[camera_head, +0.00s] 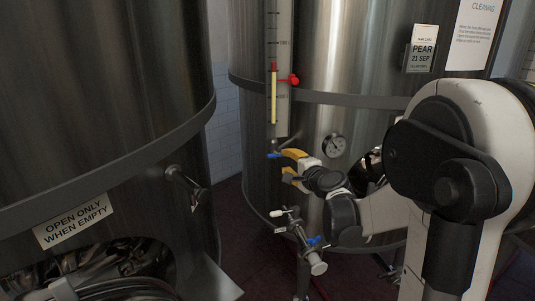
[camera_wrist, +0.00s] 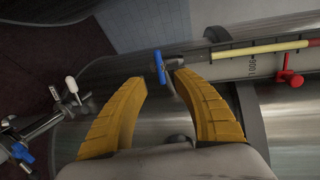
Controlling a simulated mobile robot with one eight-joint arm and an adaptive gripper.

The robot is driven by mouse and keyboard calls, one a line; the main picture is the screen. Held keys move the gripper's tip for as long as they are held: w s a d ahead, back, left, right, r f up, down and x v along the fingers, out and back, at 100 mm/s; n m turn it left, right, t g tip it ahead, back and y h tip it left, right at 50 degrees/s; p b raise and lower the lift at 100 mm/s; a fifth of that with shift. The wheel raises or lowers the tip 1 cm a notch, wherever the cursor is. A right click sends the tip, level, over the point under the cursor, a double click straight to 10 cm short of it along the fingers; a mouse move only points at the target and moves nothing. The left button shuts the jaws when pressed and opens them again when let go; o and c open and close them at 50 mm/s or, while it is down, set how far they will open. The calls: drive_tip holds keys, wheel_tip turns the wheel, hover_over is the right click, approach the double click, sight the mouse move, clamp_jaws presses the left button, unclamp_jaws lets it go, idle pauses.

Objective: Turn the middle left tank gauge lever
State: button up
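The gauge lever is a small blue handle (camera_head: 273,155) at the foot of a tall level gauge (camera_head: 281,120) on the middle tank (camera_head: 340,55). In the wrist view the blue lever (camera_wrist: 159,67) lies across the gap, just beyond my fingertips. My gripper (camera_head: 284,163) has two yellow fingers spread apart, with nothing between them. The right fingertip is close to the lever's metal stem; I cannot tell whether they touch.
A red knob (camera_head: 293,79) sticks out from the gauge, and a dial (camera_head: 334,145) sits to its right. Below is a valve fitting (camera_head: 303,240) with blue and white handles. Another tank (camera_head: 100,80) with a sign stands at left.

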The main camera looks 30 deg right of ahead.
sight(276, 156)
drive_tip(key=w, duration=0.3)
drive_tip(key=w+f+b, duration=0.1)
drive_tip(key=w, duration=0.1)
drive_tip(key=w+b, duration=0.1)
drive_tip(key=w, duration=0.2)
drive_tip(key=shift+w+d+f, duration=0.15)
drive_tip(key=shift+w+f, duration=0.2)
drive_tip(key=shift+f, duration=0.05)
clamp_jaws()
